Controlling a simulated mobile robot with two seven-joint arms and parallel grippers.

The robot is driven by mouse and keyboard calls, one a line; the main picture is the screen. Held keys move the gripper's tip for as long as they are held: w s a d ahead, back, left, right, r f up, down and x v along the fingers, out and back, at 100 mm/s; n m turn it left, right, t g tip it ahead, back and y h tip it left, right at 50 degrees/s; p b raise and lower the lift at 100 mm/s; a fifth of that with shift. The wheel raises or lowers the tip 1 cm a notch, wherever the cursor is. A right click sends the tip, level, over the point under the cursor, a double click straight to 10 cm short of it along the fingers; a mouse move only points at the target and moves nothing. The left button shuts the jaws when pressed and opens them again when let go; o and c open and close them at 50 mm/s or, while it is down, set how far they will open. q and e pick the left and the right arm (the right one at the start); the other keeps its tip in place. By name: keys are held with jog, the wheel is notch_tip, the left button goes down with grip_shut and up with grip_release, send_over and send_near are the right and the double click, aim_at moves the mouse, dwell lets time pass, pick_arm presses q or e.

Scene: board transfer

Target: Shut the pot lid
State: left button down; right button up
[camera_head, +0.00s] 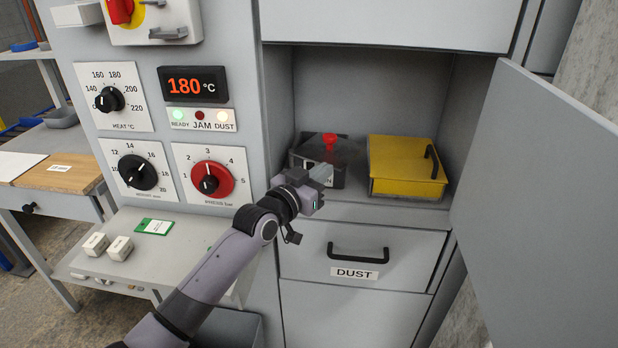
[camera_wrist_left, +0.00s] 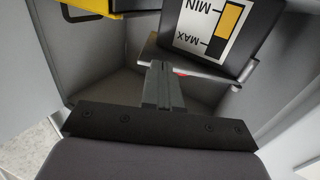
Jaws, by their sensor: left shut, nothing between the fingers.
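The pot (camera_head: 305,158) is a dark box at the left of the open compartment in the head view. A red knob (camera_head: 330,141) shows at its top, with a dark, see-through plate around it that looks like the lid (camera_head: 348,152). I cannot tell how far the lid stands open. My left gripper (camera_head: 322,174) is shut and empty in front of the pot, hiding part of its front. In the left wrist view, the closed fingers (camera_wrist_left: 164,86) are near the pot's MIN/MAX label (camera_wrist_left: 210,28) and a grey plate edge. I cannot tell whether they touch it. My right gripper is not in view.
A yellow box (camera_head: 402,165) with a black handle stands right of the pot. The compartment door (camera_head: 545,190) is swung open to the right. A DUST drawer (camera_head: 360,257) is below. A control panel with dials (camera_head: 208,180) is to the left.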

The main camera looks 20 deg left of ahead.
aim_at(328, 143)
pick_arm(q)
jog(key=shift+b+x, duration=0.65)
jog(key=shift+x, duration=0.85)
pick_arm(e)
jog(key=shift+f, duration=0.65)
pick_arm(q)
jog(key=shift+d, duration=0.2)
jog(key=shift+s, duration=0.1)
